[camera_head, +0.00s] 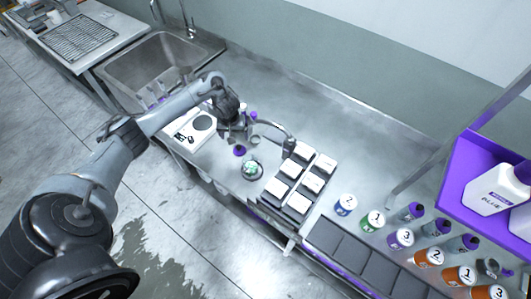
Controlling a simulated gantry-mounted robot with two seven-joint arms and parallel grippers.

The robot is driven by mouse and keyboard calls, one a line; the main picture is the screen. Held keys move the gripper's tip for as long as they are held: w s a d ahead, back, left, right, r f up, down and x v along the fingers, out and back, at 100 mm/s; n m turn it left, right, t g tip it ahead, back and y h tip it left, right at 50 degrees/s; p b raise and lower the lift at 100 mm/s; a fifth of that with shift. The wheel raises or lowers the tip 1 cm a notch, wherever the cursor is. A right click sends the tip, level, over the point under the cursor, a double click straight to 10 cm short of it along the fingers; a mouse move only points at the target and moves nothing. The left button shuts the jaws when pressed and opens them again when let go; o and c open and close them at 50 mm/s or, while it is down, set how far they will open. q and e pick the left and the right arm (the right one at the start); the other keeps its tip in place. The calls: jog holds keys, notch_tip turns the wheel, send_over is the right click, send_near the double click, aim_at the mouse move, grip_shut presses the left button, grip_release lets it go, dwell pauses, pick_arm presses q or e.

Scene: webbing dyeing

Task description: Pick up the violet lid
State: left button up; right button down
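A small violet lid (239,151) lies on the steel table, just below my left gripper in the picture. My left gripper (237,134) hangs over the table close to the lid. Its fingertips are small and dark, so I cannot tell whether they are apart or touch the lid. Another small violet piece (253,115) shows just behind the gripper, partly hidden. A round glass dish with green contents (252,170) stands next to the lid, toward the front. My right gripper is not in view.
A white scale (198,127) stands left of the gripper. A grey curved fixture (288,145) and a dark tray of white blocks (268,205) are to the right. Several numbered cans (400,238) and violet-capped bottles (436,228) stand further right. A sink (155,65) is behind left.

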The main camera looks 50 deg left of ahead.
pick_arm(q)
jog(key=b, duration=0.1)
send_over(239, 146)
jog(key=f, duration=0.4)
jog(key=shift+s, duration=0.4)
jog(key=shift+w+f, duration=0.1)
jog(key=shift+f, duration=0.7)
notch_tip(239, 146, down, 4)
jog(key=shift+w+d+r+b, duration=0.1)
jog(key=shift+b, duration=0.5)
jog(key=shift+w+f, duration=0.1)
jog(key=shift+f, duration=0.5)
jog(key=c, duration=1.1)
